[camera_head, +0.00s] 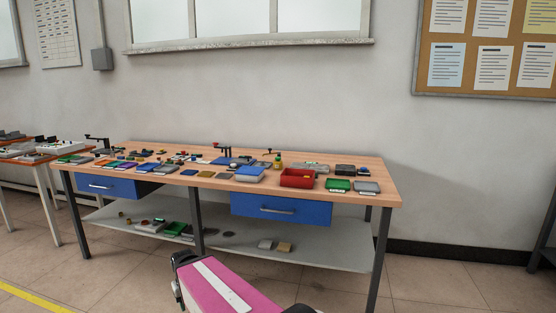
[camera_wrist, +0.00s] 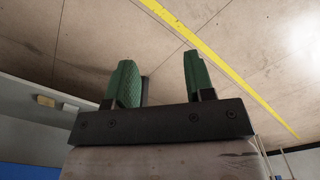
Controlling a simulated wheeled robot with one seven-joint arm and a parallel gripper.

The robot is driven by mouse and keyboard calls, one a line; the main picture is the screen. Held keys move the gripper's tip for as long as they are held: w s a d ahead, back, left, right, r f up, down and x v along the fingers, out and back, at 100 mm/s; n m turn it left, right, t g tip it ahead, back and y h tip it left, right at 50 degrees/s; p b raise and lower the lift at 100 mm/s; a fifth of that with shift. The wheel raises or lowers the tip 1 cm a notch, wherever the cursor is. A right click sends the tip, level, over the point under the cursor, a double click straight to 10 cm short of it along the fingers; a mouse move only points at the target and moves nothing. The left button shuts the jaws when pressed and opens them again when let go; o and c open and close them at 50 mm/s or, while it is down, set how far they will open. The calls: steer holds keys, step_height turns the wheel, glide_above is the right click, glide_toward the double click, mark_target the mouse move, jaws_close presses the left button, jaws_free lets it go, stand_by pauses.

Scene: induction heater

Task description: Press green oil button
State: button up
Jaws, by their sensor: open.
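I cannot make out a green oil button or an induction heater in either view. My gripper (camera_wrist: 160,80) shows in the wrist view with its two green ribbed fingers apart and nothing between them. Behind the fingers is bare floor with a yellow line. In the head view my pink arm reaches in from the bottom, in front of the workbench, and I cannot clearly make out the gripper there.
A wooden workbench (camera_head: 376,192) with blue drawers (camera_head: 281,208) carries many small parts, a red bin (camera_head: 298,178) and a green box (camera_head: 338,185). Its lower shelf (camera_head: 330,256) holds a few items. Another cluttered table (camera_head: 36,161) stands at left.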

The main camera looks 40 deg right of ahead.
jaws_close()
stand_by(1.5)
